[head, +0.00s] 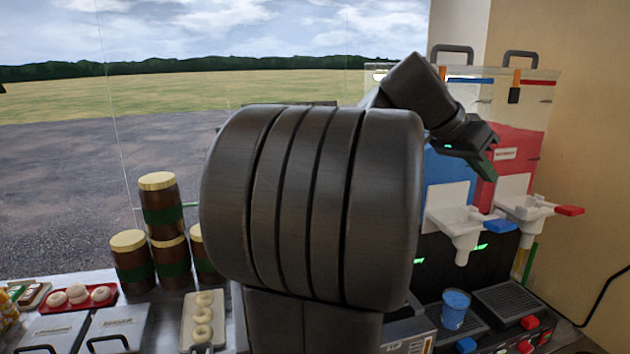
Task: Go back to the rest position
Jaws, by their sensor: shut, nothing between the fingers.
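My gripper (485,165) is at the upper right of the head view, at the end of my dark arm, which fills the middle of the picture. Its fingers are shut with nothing seen between them. It is in front of the slush machine with a blue tank (447,172) and a red tank (522,155). The gripper covers part of both tanks. I cannot tell how far it is from them.
A blue cup (455,309) stands below the white spout of the blue side. Brown jars (160,208), a red tray of donuts (88,298) and a pale tray of donuts (202,322) are at the left. A wall (590,150) closes the right side.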

